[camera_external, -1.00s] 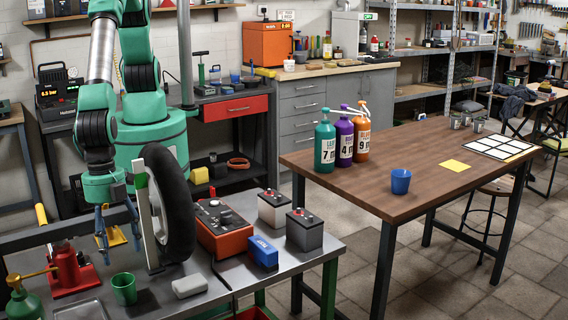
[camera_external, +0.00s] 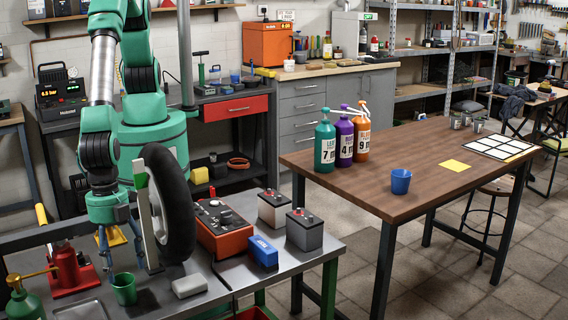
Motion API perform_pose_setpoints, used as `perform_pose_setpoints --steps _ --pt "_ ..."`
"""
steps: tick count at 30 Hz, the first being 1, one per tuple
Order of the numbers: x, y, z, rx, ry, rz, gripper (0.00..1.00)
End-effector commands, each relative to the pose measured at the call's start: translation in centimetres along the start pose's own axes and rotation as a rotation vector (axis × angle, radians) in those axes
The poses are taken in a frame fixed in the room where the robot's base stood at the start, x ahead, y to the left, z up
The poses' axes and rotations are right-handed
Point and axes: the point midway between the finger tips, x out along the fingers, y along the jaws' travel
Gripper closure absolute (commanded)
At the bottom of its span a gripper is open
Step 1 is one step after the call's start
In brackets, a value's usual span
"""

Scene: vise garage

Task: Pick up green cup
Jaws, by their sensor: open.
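The green cup (camera_external: 124,290) stands upright on the grey metal workbench (camera_external: 222,286) near its front edge. My gripper (camera_external: 121,259) points straight down just above and slightly behind the cup, with its blue fingers spread apart and nothing between them. The fingertips are close to the cup's rim; I cannot tell whether they touch it. The right finger is partly behind the upright holding the tire.
A black tire (camera_external: 170,204) on a white upright stands right beside my gripper. A red jack (camera_external: 70,270) is to the left, and a green bottle (camera_external: 27,302) at front left. A grey block (camera_external: 189,286) lies right of the cup. A red charger (camera_external: 222,234) stands behind it.

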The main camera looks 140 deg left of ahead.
Motion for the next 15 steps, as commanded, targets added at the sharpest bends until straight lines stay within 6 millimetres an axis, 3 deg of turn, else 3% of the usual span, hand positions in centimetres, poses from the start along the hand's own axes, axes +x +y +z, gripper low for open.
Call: perform_pose_setpoints --steps 8,15 --pt "0.0 0.0 0.0 0.0 0.001 0.0 0.32" --pt "1.9 0.0 0.0 0.0 -0.001 0.0 0.32"
